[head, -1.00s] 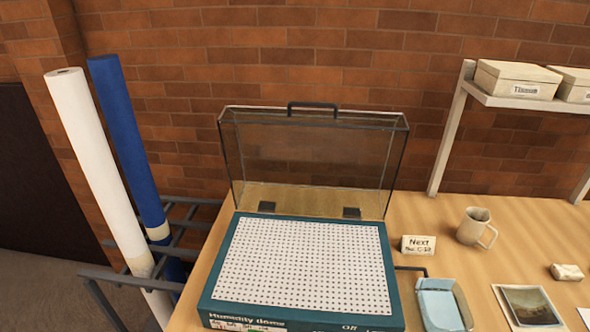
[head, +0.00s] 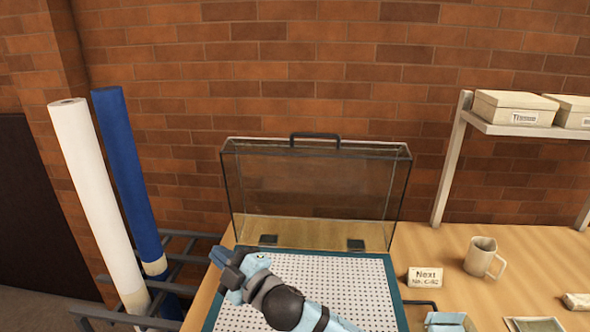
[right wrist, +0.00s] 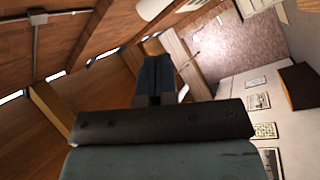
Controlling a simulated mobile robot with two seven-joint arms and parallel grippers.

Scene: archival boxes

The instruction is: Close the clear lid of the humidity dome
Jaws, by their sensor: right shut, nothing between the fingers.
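The humidity dome's clear lid (head: 310,190) stands open and upright at the back of its base, with a dark handle (head: 315,136) on its top edge and two dark hinges at its foot. The base (head: 396,296) is a teal tray with a white perforated plate (head: 345,275). My right gripper (head: 218,256) is over the base's back left corner, in front of the lid, with my arm crossing the plate from below. Its fingers (right wrist: 155,75) are shut and empty in the right wrist view, pointing at the room and ceiling. My left gripper is not in view.
A mug (head: 480,257), a "Next" card (head: 425,278) and a blue tray (head: 447,320) stand right of the dome. White (head: 95,190) and blue (head: 130,170) rolls lean in a rack at left. A shelf (head: 530,130) with boxes is at the back right.

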